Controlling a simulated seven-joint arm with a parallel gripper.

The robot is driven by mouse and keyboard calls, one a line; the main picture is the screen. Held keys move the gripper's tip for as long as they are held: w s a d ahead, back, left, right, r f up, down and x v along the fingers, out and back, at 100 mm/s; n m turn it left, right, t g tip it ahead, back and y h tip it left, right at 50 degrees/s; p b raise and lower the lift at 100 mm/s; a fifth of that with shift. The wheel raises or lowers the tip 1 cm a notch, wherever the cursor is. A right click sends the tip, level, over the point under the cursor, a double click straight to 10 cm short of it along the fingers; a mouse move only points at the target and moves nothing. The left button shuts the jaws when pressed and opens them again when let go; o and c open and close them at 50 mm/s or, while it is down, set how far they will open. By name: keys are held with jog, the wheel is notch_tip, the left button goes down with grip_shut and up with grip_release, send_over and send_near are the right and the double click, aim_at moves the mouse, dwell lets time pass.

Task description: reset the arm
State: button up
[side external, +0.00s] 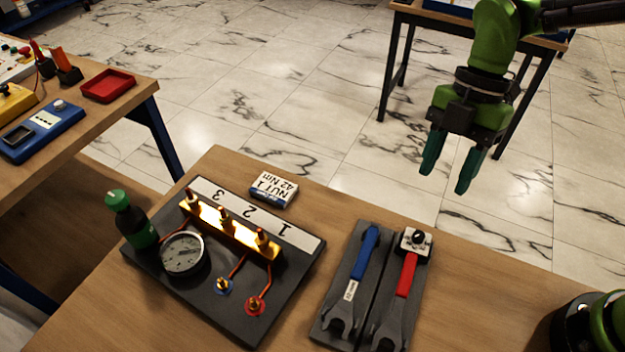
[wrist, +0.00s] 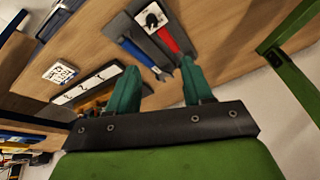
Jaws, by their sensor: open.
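My gripper (side external: 449,168) is green with two teal fingers. It hangs in the air beyond the far edge of the wooden table (side external: 500,282) in the side view, pointing down. The fingers are apart with nothing between them. In the wrist view my gripper (wrist: 160,88) also shows open and empty, with the table top beyond it. It touches nothing that I can see.
On the table are a gauge rig (side external: 235,316) with a round gauge (side external: 184,254), a "NUT 1 42 Nm" block (side external: 273,188), and a dark tray (side external: 378,265) holding blue (side external: 363,254) and red (side external: 405,275) wrenches. Another bench (side external: 128,112) stands left.

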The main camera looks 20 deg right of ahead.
jog(key=s+d+r+m+t, duration=0.2)
jog(key=d+m, duration=0.3)
jog(key=m, duration=0.4)
jog(key=s+d+r+m+t, duration=0.1)
jog(key=d+m+t, duration=0.3)
jog(key=m, duration=0.5)
jog(key=s+d+r+m+t+h, duration=0.1)
jog(key=s+d+r+m+t, duration=0.1)
jog(key=d+m, duration=0.5)
jog(key=shift+s+r+m+t, duration=0.35)
jog(key=shift+r+m+t, duration=0.45)
jog(key=shift+m+t, duration=0.25)
jog(key=shift+d, duration=0.1)
